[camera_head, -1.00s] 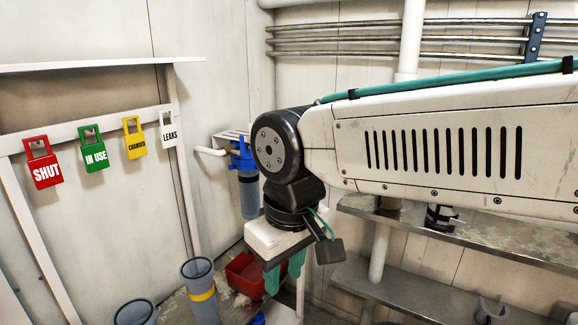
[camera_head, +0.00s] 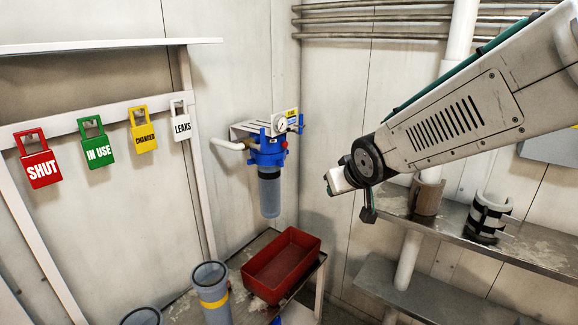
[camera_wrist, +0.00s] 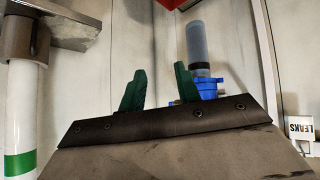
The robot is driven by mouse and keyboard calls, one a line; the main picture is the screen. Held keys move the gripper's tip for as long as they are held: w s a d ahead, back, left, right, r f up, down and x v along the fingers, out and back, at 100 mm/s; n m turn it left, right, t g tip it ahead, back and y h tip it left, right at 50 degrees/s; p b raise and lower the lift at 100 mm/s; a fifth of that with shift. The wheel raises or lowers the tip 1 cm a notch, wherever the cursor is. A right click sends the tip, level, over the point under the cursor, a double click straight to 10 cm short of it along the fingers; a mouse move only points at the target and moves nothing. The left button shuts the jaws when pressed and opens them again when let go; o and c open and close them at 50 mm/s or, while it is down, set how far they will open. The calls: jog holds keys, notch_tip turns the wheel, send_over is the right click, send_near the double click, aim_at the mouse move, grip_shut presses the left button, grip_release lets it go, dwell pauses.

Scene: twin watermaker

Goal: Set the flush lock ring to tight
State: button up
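A filter unit (camera_head: 266,150) with a blue head, a gauge and a grey see-through bowl hangs on the corner wall. It shows upside down in the wrist view (camera_wrist: 199,45), partly behind a finger. A dark band circles the top of its bowl. I cannot tell for sure which part is the flush lock ring, or its setting. My gripper (camera_wrist: 158,72) is open and empty, its two green fingers apart.
A red tray (camera_head: 283,264) stands on the bench below the filter. A grey canister with a yellow band (camera_head: 212,297) is left of it. A black clamp (camera_head: 487,220) sits on the right shelf. Hanging tags, including the red SHUT tag (camera_head: 41,163), line the left rail.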

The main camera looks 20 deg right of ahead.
jog(key=w+f+n+t+y, duration=0.1)
jog(key=w+f+t, duration=0.15)
jog(key=w, duration=0.65)
jog(key=n+t+y, duration=0.2)
jog(key=t+y, duration=0.3)
jog(key=y, duration=0.1)
send_near(283, 163)
jog(key=x, duration=0.8)
jog(key=shift+w+a, duration=0.2)
jog(key=shift+w, duration=0.05)
grip_shut()
